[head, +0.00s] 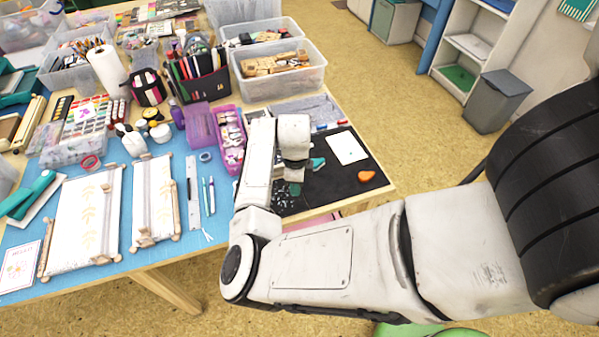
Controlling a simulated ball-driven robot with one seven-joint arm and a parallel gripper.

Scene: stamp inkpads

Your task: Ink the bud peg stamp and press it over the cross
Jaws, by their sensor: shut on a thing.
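My gripper (293,172) points down over the left part of the black mat (345,186), at the end of my white arm. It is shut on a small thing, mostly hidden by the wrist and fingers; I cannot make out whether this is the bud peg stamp. A dark green patch (295,189) shows just below the fingers. A teal piece (318,163) lies just right of the gripper. A white card (347,147) lies flat on the mat, further right and back; no cross can be made out on it at this size. An orange piece (367,176) lies near the mat's right edge.
A pink-purple case (231,140) stands left of my arm. Clear bins (280,75) and a dark caddy of pens (198,85) stand behind. Wooden frames (154,200), pens and a ruler lie on the blue mat at left. The black mat's right part is mostly clear.

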